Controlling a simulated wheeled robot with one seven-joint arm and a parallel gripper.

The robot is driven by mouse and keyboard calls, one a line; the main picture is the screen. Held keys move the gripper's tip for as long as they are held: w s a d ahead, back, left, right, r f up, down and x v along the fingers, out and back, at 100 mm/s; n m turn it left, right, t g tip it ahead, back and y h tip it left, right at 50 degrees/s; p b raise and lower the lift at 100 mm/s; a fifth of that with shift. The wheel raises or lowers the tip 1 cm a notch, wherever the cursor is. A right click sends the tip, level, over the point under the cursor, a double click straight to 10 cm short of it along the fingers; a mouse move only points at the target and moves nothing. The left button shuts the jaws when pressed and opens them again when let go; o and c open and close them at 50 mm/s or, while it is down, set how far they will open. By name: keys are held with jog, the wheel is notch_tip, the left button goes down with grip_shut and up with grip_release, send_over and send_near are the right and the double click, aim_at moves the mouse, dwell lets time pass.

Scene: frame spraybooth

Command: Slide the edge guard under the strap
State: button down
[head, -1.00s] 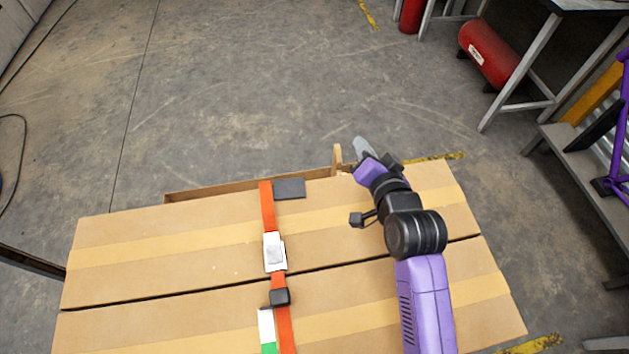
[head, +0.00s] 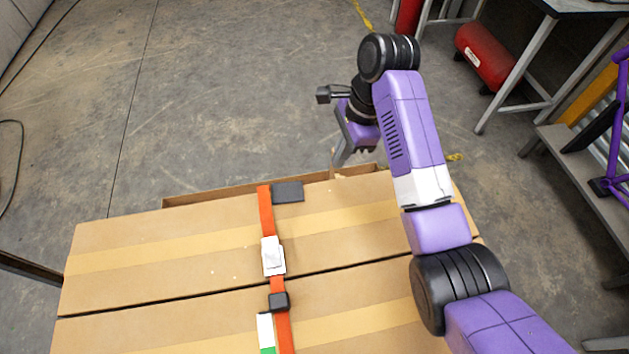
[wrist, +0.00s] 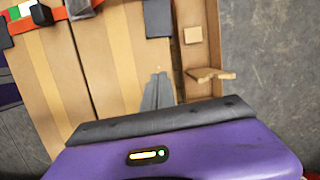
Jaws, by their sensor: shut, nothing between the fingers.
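The orange strap (head: 266,212) runs across the cardboard boxes (head: 160,245) on the left of my arm. The dark grey edge guard (head: 288,192) lies at the boxes' far edge, its left end touching or close beside the strap; I cannot tell whether any of it is under the strap. In the wrist view the edge guard (wrist: 158,18) is at the top, beyond my fingers. My gripper (head: 340,158) is shut and empty, pointing down near the far edge, to the right of the guard. Its grey fingers (wrist: 158,92) show in the wrist view.
A pale buckle (head: 273,256) and a black block (head: 279,301) sit on the strap. A wooden ledge (head: 215,195) runs along the far side of the boxes, with a wooden piece (wrist: 210,75) sticking out. Bare floor lies beyond; a bench (head: 565,8) and red tank (head: 486,58) stand at right.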

aim_at(285, 198)
jog(key=x, duration=0.9)
jog(key=shift+s+f, duration=0.2)
jog(key=a, duration=0.1)
jog(key=s+a+p, duration=0.1)
jog(key=a, duration=0.1)
jog(key=shift+f, duration=0.25)
jog(key=shift+s+a, duration=0.15)
jog(key=shift+a, duration=0.35)
jog(key=a+p, duration=0.1)
jog(key=s+a, duration=0.1)
jog(key=a, duration=0.1)
jog(key=a+p, duration=0.1)
jog(key=a, duration=0.1)
jog(key=shift+s+r+p, duration=0.1)
jog(key=shift+s+p, duration=0.2)
jog(key=shift+s, duration=0.1)
jog(key=shift+s+a, duration=0.1)
jog(key=shift+a, duration=0.25)
